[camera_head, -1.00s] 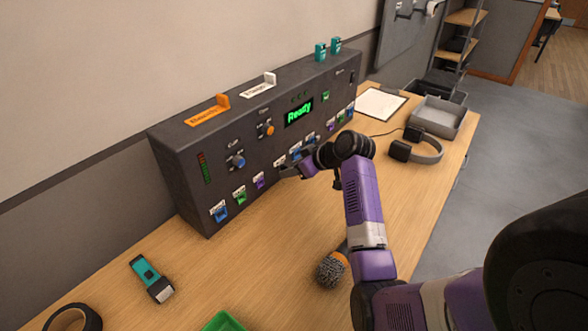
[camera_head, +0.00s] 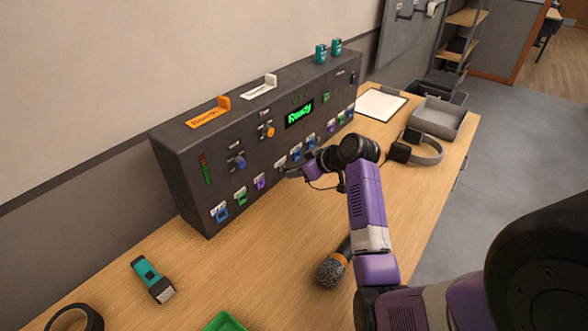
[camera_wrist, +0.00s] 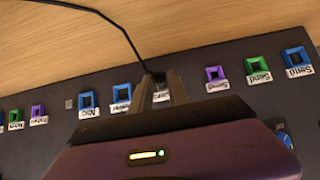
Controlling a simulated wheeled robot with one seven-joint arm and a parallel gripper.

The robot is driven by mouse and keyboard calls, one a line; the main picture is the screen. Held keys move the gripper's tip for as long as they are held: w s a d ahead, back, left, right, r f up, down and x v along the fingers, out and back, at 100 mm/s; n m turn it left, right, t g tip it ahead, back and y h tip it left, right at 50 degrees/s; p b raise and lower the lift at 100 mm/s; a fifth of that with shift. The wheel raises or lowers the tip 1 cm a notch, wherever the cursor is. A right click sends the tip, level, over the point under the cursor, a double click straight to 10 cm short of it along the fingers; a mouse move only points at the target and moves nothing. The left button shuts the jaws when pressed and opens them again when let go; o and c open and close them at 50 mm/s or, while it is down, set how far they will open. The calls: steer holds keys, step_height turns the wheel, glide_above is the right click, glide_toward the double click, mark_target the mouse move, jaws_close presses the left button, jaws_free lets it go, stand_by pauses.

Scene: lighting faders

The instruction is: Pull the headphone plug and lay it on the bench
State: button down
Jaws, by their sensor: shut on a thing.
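My gripper (camera_head: 288,171) is close to the front of the dark console (camera_head: 190,182), near its lower row of coloured sockets. In the wrist view my gripper (camera_wrist: 160,90) is shut on a small dark headphone plug (camera_wrist: 158,77). A thin black cable (camera_wrist: 124,32) runs from the plug across the bench. In the head view, the cable (camera_head: 322,188) shows just below my gripper, and the plug is too small to make out. I cannot tell whether its tip is still in a socket. The wooden bench (camera_head: 260,262) lies below. Black headphones (camera_head: 424,156) rest at the bench's right.
A microphone (camera_head: 333,268) with an orange band lies on the bench beside my arm. A teal device (camera_head: 152,279), a black ring (camera_head: 92,318) and a green tray (camera_head: 224,321) are at the front. A clipboard (camera_head: 382,104) and grey tray (camera_head: 438,117) are behind. The bench before the console is mostly clear.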

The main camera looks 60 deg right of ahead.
steer(key=shift+s+a+p, duration=0.25)
steer(key=shift+s+p, duration=0.1)
steer(key=shift+s, duration=0.5)
steer(key=shift+s+a+p, duration=0.2)
steer(key=shift+s+p, duration=0.1)
steer(key=shift+s, duration=0.55)
